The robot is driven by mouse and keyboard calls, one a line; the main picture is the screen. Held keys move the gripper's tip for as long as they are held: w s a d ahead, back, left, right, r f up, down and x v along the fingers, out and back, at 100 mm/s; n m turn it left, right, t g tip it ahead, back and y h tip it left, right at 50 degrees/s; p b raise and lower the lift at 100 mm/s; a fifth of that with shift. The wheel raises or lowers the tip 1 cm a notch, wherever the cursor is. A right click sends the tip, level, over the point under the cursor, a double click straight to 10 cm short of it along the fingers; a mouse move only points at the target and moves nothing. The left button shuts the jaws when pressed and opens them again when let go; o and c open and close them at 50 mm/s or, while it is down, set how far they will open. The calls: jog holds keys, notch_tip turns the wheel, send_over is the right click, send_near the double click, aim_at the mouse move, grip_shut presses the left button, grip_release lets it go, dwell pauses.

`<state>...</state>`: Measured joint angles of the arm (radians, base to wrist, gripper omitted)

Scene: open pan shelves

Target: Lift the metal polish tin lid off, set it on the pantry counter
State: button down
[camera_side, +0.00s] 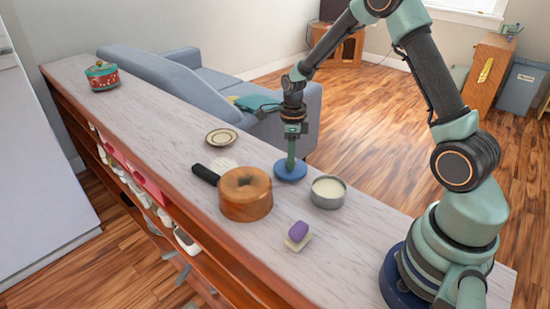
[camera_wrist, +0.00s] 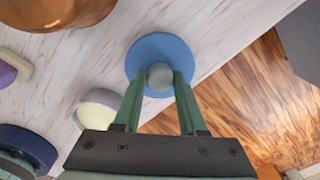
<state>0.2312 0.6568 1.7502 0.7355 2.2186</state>
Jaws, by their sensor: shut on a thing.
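The blue round lid (camera_side: 291,173) is off the tin, at the counter surface or just above it; I cannot tell if it touches. My gripper (camera_side: 291,155) points down and is shut on the lid's grey knob, which shows between the fingertips in the wrist view (camera_wrist: 160,78). The lid's blue disc (camera_wrist: 147,48) spreads out below the fingers there. The open metal polish tin (camera_side: 328,199), with pale contents, stands just right of the lid; it also shows in the wrist view (camera_wrist: 96,117), partly hidden by a finger. The pantry counter (camera_side: 345,250) is pale wood.
A copper pan-like mould (camera_side: 246,204) stands left of the lid. Beyond it are a brush (camera_side: 206,174) and a small plate (camera_side: 221,138). A purple and cream sponge (camera_side: 298,236) lies in front. A red-green pot (camera_side: 102,77) stands at the far end. The counter's back edge is near the lid.

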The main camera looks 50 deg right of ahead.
jog(key=shift+f, duration=0.4)
dwell(0.3)
jog(key=shift+c, duration=1.9)
grip_release()
jog(key=shift+r, duration=0.15)
jog(key=shift+r, duration=3.9)
notch_tip(320, 180, up, 12)
